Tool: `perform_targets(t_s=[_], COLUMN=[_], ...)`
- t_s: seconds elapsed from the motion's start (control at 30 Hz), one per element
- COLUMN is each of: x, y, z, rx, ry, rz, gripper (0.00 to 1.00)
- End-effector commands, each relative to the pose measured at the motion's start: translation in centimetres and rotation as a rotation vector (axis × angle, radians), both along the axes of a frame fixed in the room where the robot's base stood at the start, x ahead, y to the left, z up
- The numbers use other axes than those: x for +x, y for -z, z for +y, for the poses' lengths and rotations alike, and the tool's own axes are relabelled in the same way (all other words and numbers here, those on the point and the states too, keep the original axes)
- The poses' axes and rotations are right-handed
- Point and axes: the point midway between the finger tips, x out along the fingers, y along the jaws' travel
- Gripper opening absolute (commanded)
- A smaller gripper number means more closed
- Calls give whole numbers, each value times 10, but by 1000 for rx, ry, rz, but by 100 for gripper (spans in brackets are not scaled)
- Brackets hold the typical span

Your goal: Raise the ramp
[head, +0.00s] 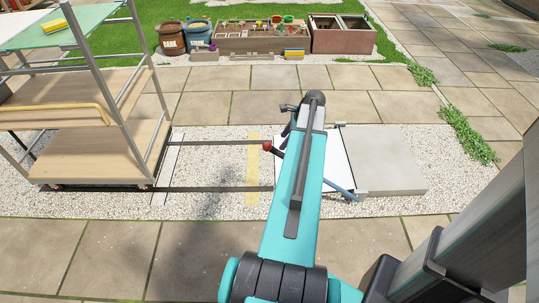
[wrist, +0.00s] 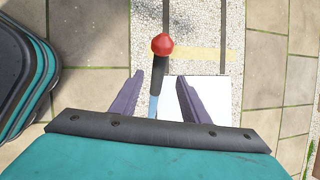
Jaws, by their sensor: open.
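The ramp (head: 338,158) is a white panel hinged along the left edge of a grey slab, and it looks lowered toward the gravel, partly hidden behind my arm. It also shows in the wrist view (wrist: 205,95). A blue lever (head: 342,189) runs from the slab's near corner and ends in a red knob (head: 267,147). In the wrist view the knob (wrist: 162,44) tops a black grip (wrist: 157,75). My gripper (wrist: 170,72) is open, its purple fingers either side of the lever in the picture; depth and contact cannot be told.
A wheeled shelf trolley (head: 95,160) stands on the gravel at left. Two dark rails (head: 215,189) run from it toward the ramp, crossed by a yellow strip (head: 252,170). The grey concrete slab (head: 385,160) lies at right. Planters (head: 262,38) stand at the back.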

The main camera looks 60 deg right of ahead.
Motion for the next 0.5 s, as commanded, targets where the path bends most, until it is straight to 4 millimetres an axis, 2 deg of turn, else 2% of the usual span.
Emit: perform_targets(t_s=[0.27,0.5], x=[9,20], y=[8,31], z=[5,8], rx=[0,1], ry=[-11,-13], rz=[1,0], gripper=[42,42])
